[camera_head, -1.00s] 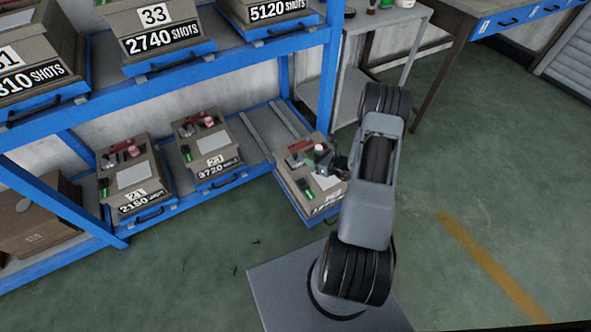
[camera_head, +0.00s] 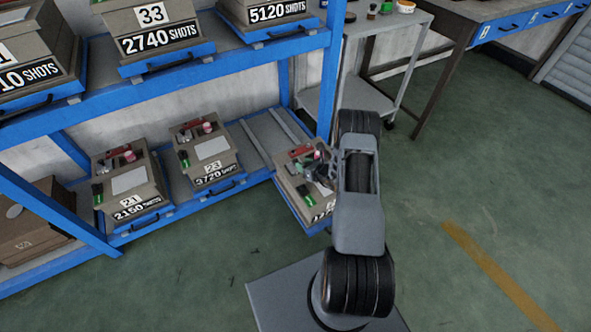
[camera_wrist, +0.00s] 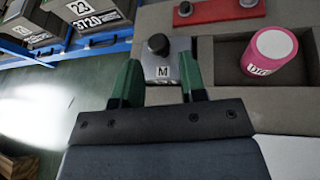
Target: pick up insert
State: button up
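In the wrist view, a small grey metal block with a black knob and a label "M" (camera_wrist: 164,68) sits on the brown-grey top of a box; it may be the insert. My gripper (camera_wrist: 160,80) has two green fingers, spread apart, with the block showing between and just beyond their tips. No contact with the block is visible. In the head view, my gripper (camera_head: 324,171) is over the pulled-out box (camera_head: 296,200) on the lower shelf, and the block cannot be made out clearly.
A pink cylinder (camera_wrist: 270,54) sits in a recess to the block's right; a red part (camera_wrist: 215,11) lies behind. Box 23 (camera_head: 210,170) and box 21 (camera_head: 128,195) stand to the left. A blue shelf upright (camera_head: 332,75) is close to my arm.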

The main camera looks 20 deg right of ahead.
aim_at(291, 167)
jog(key=shift+b+x, duration=0.6)
jog(key=shift+x, duration=1.5)
jog(key=shift+c, duration=0.4)
grip_shut()
jog(key=shift+r, duration=0.1)
